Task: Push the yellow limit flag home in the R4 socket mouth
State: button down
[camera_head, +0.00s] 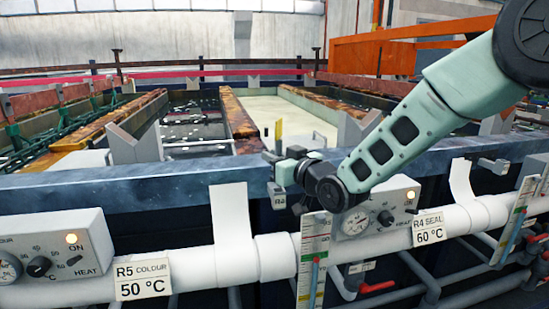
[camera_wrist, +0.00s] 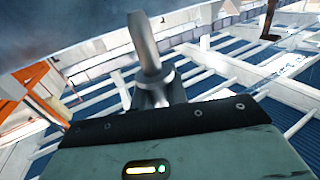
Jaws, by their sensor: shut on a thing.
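The yellow limit flag (camera_head: 279,129) is a thin upright yellow strip in the head view, at the tank's front rim. My gripper (camera_head: 272,157) is at its lower end and shut on it; the fingertips are small and partly hidden by the wrist. A small pale block marked R4 (camera_head: 279,198) sits on the rim's front face just below my gripper. The socket mouth itself is hidden behind my gripper and wrist, so I cannot tell how deep the flag sits. The wrist view shows a grey metal post, but no clear flag or socket.
The blue-grey tank rim (camera_head: 130,190) runs across the front. White pipe (camera_head: 380,245), an R4 SEAL control box (camera_head: 375,208) and a striped gauge (camera_head: 313,255) lie close below my arm. A similar bracket (camera_head: 493,165) is further right. Open tanks lie behind.

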jog(key=shift+f+b, duration=2.45)
jog(key=shift+f, duration=0.4)
jog(key=c, duration=1.3)
grip_release()
jog(key=b+v, duration=0.1)
jog(key=v, duration=1.6)
jog(key=shift+s+d, duration=0.2)
